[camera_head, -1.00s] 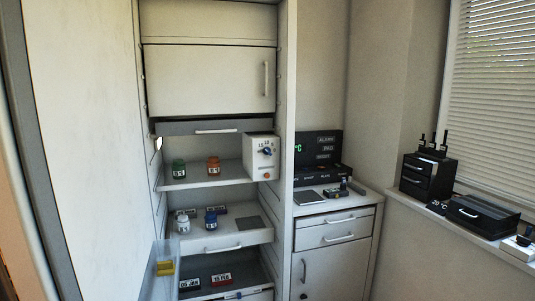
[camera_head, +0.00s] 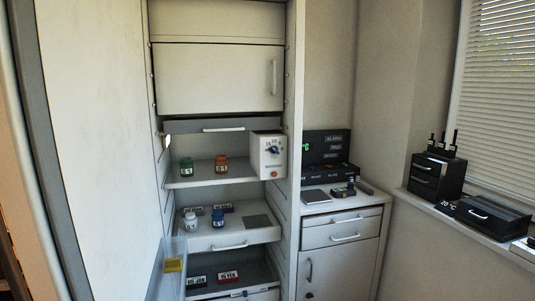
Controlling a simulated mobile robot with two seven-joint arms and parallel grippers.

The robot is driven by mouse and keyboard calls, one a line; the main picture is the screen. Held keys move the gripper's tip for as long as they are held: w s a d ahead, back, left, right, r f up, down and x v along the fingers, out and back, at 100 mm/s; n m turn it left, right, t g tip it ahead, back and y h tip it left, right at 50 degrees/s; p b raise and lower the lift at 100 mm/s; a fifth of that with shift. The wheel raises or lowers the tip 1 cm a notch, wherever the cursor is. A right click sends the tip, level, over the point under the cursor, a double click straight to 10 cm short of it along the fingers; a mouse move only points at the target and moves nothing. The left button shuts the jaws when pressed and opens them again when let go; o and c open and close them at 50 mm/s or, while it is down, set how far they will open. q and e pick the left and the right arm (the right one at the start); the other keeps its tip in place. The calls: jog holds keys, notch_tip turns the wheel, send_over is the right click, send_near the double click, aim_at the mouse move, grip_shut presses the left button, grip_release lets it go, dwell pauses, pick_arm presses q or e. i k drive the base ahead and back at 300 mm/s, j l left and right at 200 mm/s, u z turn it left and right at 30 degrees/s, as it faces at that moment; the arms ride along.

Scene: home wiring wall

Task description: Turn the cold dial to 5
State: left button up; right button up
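A white control box (camera_head: 267,156) sits at the right end of the upper shelf inside the open cabinet. On its front is a dark blue dial (camera_head: 272,149) with small marks above it, too small to read. An orange-red knob or light shows lower on the same face. I cannot tell which mark the dial points at. Neither of my grippers is in view.
Green (camera_head: 186,167) and orange (camera_head: 221,164) jars stand on the upper shelf (camera_head: 200,182). White and blue jars stand on the shelf below. An open door is at left; a counter (camera_head: 340,201) and windowsill with black boxes (camera_head: 437,176) are at right.

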aim_at(274, 149)
jog(key=i+l, duration=0.65)
jog(key=l, duration=0.25)
jog(key=i+l, duration=0.35)
jog(key=l, duration=0.15)
jog(key=i+l, duration=0.65)
jog(key=l, duration=0.25)
